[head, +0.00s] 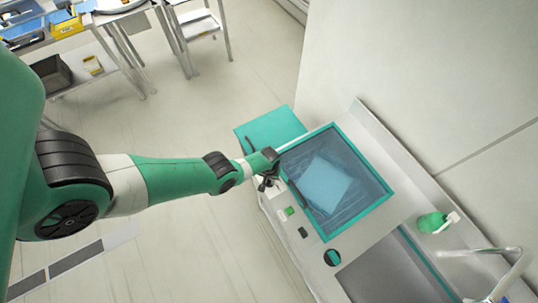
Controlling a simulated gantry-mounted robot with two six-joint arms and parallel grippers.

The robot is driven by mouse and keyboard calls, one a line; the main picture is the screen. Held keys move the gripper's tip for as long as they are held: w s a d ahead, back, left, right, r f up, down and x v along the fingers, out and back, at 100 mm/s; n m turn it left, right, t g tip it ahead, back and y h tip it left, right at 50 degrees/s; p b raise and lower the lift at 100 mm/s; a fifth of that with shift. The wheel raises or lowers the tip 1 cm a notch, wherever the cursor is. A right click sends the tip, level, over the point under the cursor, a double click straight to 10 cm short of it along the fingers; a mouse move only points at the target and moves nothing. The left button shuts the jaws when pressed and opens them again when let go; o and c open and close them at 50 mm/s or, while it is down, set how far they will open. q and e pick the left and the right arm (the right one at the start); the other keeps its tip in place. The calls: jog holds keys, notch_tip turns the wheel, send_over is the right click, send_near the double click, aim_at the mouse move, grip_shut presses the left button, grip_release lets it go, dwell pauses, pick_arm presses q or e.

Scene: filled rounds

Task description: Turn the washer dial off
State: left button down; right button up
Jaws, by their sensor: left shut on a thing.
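The washer (372,207) has a teal-rimmed clear lid, with a pale blue folded item seen beneath it. Its white front panel (294,222) carries a green button (289,211) and a dark button (303,232). My left gripper (267,183) is at the far end of this panel, beside the lid's corner. It is shut on a small part there, which appears to be the dial. The fingers and wrist hide most of the dial, so its angle cannot be read. My right gripper is out of view.
A teal panel (262,130) sticks out beyond the washer. On the counter are a green and white bottle (432,222), a sink (385,270) and a tap (508,270). Shelving with bins (66,22) stands at the upper left. The floor between is clear.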

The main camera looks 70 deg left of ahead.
pick_arm(q)
jog(key=shift+n, duration=1.3)
jog(key=c, duration=0.8)
grip_release()
jog(key=shift+w, duration=0.1)
jog(key=shift+o, duration=0.2)
